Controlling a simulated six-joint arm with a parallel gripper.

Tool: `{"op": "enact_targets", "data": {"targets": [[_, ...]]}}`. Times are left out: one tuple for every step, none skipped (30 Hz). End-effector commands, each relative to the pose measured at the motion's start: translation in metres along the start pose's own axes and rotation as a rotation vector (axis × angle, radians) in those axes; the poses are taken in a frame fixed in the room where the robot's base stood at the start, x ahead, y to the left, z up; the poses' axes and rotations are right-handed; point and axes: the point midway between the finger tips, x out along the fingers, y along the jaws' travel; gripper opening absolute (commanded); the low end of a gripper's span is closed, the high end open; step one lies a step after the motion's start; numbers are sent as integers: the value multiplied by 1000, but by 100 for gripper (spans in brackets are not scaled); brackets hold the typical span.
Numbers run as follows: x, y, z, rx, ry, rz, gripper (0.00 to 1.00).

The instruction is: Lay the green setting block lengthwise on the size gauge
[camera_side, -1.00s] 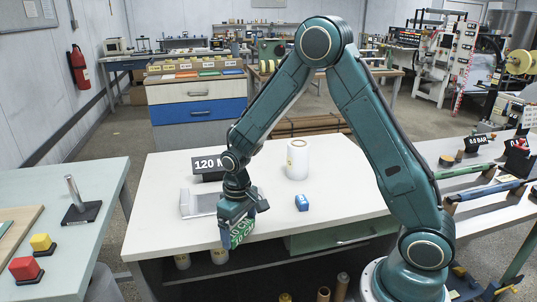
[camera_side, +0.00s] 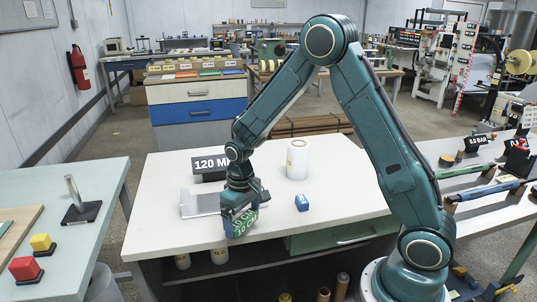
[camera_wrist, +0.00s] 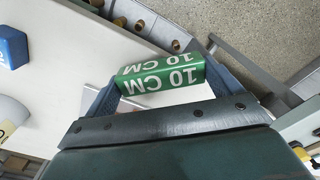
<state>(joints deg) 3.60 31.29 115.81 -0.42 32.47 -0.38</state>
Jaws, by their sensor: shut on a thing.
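The green setting block (camera_side: 243,224), marked 10 CM in white, is held between the jaws of my gripper (camera_side: 241,215) near the front edge of the white table. In the wrist view the block (camera_wrist: 160,76) spans the gap between the two blue fingers of my gripper (camera_wrist: 163,84). In the side view it sits tilted; I cannot tell whether it touches the tabletop. A pale metal plate with an upturned left end, apparently the size gauge (camera_side: 198,206), lies behind and left of the block. My arm hides part of its right end.
A black 120 sign (camera_side: 207,168) stands behind the plate. A white roll (camera_side: 297,160) stands upright farther back, and a small blue block (camera_side: 302,203) lies to the right. The white table (camera_side: 340,190) is clear on its right.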

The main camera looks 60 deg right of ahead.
Motion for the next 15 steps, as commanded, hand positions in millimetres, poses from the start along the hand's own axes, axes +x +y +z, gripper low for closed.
{"op": "enact_targets", "data": {"targets": [[-4, 10, -4, 22, 3, 1, 66], [-7, 16, -5, 35, 3, 1, 66], [-11, 25, -7, 54, 3, 1, 66], [-14, 32, -9, 69, 3, 2, 66], [-17, 40, -10, 85, 4, 2, 66], [-22, 50, -12, 107, 3, 2, 66], [-26, 59, -13, 124, 5, 3, 66], [-30, 67, -14, 142, 4, 3, 66], [-35, 79, -15, 167, 5, 4, 66], [-39, 88, -15, 184, 4, 4, 66], [-43, 97, -15, 202, 4, 4, 66], [-48, 108, -15, 226, 3, 5, 66], [-52, 117, -15, 243, 3, 5, 66], [-56, 126, -14, 260, 2, 5, 66], [-62, 138, -13, 284, 4, 6, 66]]}}
